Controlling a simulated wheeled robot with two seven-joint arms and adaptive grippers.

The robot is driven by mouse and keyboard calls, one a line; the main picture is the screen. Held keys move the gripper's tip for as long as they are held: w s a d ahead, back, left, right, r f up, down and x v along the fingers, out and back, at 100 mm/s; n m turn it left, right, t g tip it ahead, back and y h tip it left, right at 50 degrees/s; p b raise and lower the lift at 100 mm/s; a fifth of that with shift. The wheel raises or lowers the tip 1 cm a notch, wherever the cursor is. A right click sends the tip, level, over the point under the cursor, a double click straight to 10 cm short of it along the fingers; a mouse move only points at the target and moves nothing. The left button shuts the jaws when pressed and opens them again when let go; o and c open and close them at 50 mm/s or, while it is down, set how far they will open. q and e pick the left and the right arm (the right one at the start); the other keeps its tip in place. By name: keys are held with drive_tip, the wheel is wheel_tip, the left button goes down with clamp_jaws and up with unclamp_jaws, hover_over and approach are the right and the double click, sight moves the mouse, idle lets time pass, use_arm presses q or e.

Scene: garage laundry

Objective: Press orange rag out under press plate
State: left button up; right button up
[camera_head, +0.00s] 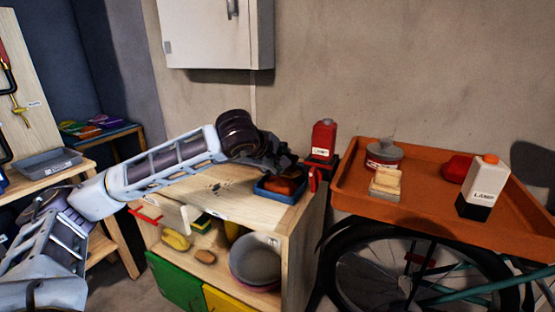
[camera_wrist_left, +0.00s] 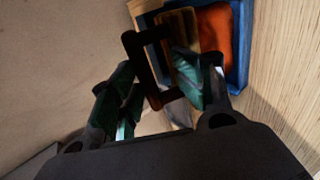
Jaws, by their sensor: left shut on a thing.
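The orange rag (camera_head: 284,187) lies in a blue tray (camera_head: 262,193) at the right end of the wooden cabinet top. In the left wrist view the rag (camera_wrist_left: 214,42) shows bright orange against one side of the tray (camera_wrist_left: 243,60). A wooden press plate (camera_wrist_left: 178,32) with a dark loop handle (camera_wrist_left: 130,48) is beside the rag in that view, over the tray's other part. Whether it touches the rag is unclear. My left gripper (camera_head: 286,165), also in the wrist view (camera_wrist_left: 165,90), is shut on the handle above the tray. My right gripper is out of view.
A red bottle (camera_head: 323,140) stands just right of the tray. An orange tray table (camera_head: 415,215) holds a lidded pot, a sponge-like block and a white bottle (camera_head: 485,188). The cabinet top (camera_head: 225,200) left of the tray is mostly clear. A bicycle wheel is below.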

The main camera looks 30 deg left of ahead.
use_arm(q)
drive_tip(key=shift+s+f, duration=0.1)
drive_tip(key=shift+f, duration=0.35)
drive_tip(key=shift+s, duration=0.1)
drive_tip(key=shift+s+d+r, duration=0.1)
drive_tip(key=shift+s+r, duration=0.1)
drive_tip(key=shift+s, duration=0.1)
drive_tip(key=s+r+b, duration=0.2)
drive_tip(key=s+r, duration=0.1)
drive_tip(key=s, duration=0.4)
drive_tip(key=s+r+b, duration=0.1)
drive_tip(key=s+r, duration=0.1)
drive_tip(key=s, duration=0.5)
drive_tip(key=shift+d+r+b, duration=0.25)
drive_tip(key=shift+r+b, duration=0.1)
drive_tip(key=shift+r, duration=0.05)
idle(1.5)
idle(0.3)
drive_tip(key=shift+w+r, duration=0.1)
drive_tip(key=shift+r, duration=0.2)
idle(0.3)
